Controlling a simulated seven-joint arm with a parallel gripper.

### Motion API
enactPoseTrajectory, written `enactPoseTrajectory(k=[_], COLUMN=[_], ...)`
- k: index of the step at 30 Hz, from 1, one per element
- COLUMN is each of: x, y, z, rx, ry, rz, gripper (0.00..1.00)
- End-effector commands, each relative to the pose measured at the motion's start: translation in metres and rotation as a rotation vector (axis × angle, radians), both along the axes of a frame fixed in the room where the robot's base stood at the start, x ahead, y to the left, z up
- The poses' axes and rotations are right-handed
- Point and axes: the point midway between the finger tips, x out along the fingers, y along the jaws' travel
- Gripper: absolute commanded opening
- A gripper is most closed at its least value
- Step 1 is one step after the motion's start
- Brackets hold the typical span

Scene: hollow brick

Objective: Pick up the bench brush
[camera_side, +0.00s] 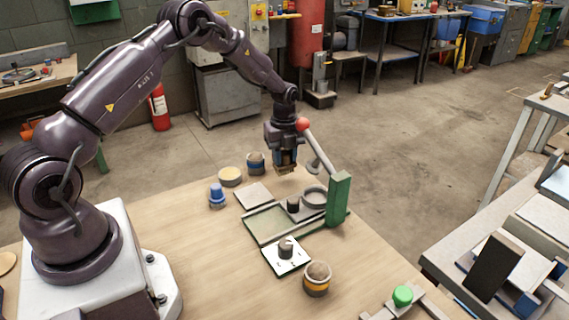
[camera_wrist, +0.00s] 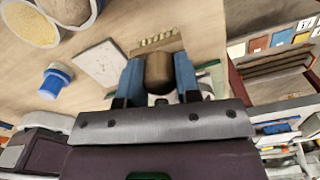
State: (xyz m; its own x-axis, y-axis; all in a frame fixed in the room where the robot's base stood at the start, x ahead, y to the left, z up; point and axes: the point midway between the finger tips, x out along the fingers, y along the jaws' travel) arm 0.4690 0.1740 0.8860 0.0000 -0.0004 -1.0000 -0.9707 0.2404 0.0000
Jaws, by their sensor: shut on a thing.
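The bench brush (camera_wrist: 158,70) is between my gripper's two blue fingers (camera_wrist: 157,78) in the wrist view. Its brown rounded handle fills the gap, and a row of pale bristle tufts shows just beyond. In the side view my gripper (camera_side: 286,158) is shut and points down above the far edge of the wooden table. A small tan part of the brush (camera_side: 286,170) shows beneath the fingers. Most of the brush is hidden by the gripper in the side view, and I cannot tell whether it touches the table.
A green press with a red-knobbed lever (camera_side: 340,195) stands close right of my gripper. A blue-capped bottle (camera_side: 217,195), a pale flat plate (camera_side: 253,196) and round tubs (camera_side: 231,176) lie to the left. A dial plate (camera_side: 286,255) and a brown tub (camera_side: 316,280) are nearer the front.

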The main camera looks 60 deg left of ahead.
Motion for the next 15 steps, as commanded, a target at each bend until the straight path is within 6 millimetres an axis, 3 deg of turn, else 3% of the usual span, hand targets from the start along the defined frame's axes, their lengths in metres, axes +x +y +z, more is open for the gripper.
enactPoseTrajectory(k=[1, 15], x=[-0.004, -0.084], y=[0.000, -0.030], z=[0.007, 0.005], rx=[0.000, 0.000], ry=[0.001, 0.002], rz=[0.002, 0.001], gripper=[0.06, 0.06])
